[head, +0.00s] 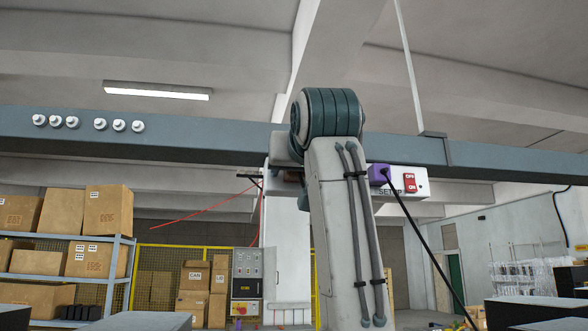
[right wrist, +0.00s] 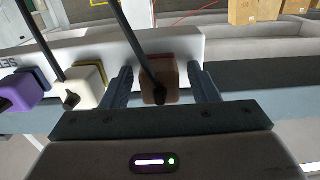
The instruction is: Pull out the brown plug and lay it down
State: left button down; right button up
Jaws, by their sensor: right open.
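The brown plug (right wrist: 160,88) sits at the white power strip (right wrist: 180,52) in the right wrist view, with a black cable running from it. My right gripper (right wrist: 160,77) is open, with one finger on each side of the brown plug; I see small gaps beside it. My left gripper is not in view.
A cream plug (right wrist: 85,94) stands close beside my gripper's left finger, with a purple plug (right wrist: 20,92) farther left. Their cables hang near. The strip has a red switch (head: 410,183). A grey beam (head: 220,135) runs across behind.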

pick_arm(q)
jog(key=shift+w, duration=0.2)
jog(key=shift+w, duration=0.25)
jog(key=shift+s, duration=0.15)
dwell(0.4)
pick_arm(e)
grip_shut()
pick_arm(q)
jog(key=shift+f, duration=0.15)
pick_arm(e)
jog(key=shift+s, duration=0.1)
pick_arm(q)
jog(key=shift+f+b, duration=0.2)
jog(key=shift+b, duration=0.1)
pick_arm(e)
jog(key=shift+s+f, duration=0.1)
jog(key=shift+f, duration=0.1)
pick_arm(q)
jog(key=shift+f+b, duration=0.4)
jog(key=shift+b, duration=0.1)
pick_arm(e)
jog(key=s, duration=0.2)
jog(key=shift+s+d+r, duration=0.15)
jog(key=shift+s+d, duration=0.15)
